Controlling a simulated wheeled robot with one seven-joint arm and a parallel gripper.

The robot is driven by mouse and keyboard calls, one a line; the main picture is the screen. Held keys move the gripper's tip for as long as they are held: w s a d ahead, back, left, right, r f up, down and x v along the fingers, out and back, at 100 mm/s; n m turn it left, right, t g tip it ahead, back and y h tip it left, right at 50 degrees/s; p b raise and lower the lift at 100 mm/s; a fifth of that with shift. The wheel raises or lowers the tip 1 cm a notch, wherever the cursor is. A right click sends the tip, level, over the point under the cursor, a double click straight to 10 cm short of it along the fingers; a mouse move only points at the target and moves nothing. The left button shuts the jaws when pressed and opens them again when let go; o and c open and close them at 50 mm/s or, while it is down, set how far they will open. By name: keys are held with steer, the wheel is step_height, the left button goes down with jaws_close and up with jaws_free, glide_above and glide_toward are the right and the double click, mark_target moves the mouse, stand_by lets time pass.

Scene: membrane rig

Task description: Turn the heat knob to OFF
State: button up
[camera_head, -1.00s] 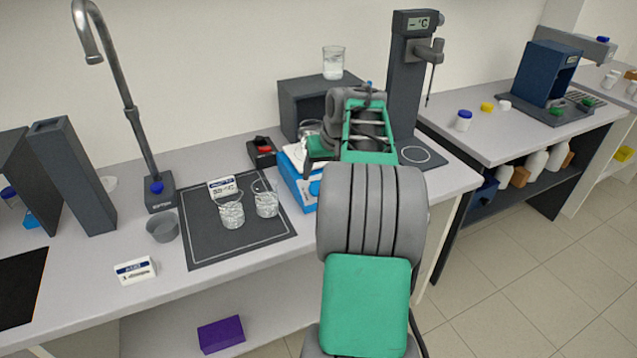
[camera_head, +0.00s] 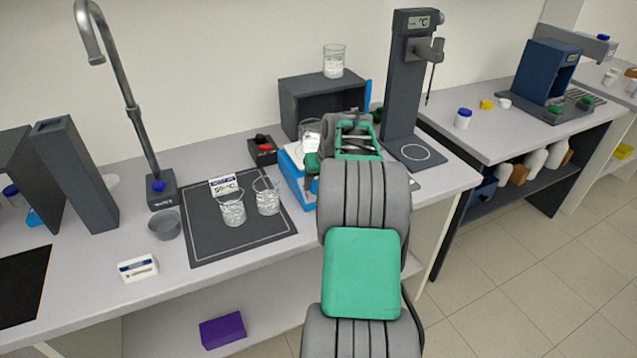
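A blue and white hotplate (camera_head: 291,174) stands on the bench near the middle, partly behind my arm. A glass beaker (camera_head: 309,134) sits on its top. I cannot make out the heat knob or its marks; my arm covers the hotplate's right and front part. My gripper (camera_head: 313,163) shows only as a small green and dark piece at the left of my wrist, right by the hotplate. Its fingertips are hidden, so I cannot tell whether it touches anything or is open.
Left of the hotplate are a black box with a red top (camera_head: 263,150) and a dark mat (camera_head: 207,245) bearing two beakers (camera_head: 233,211). Behind stands a dark open box (camera_head: 306,92) with a beaker on top. A tall stirrer stand (camera_head: 401,75) is close on the right.

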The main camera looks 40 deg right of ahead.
jaws_close()
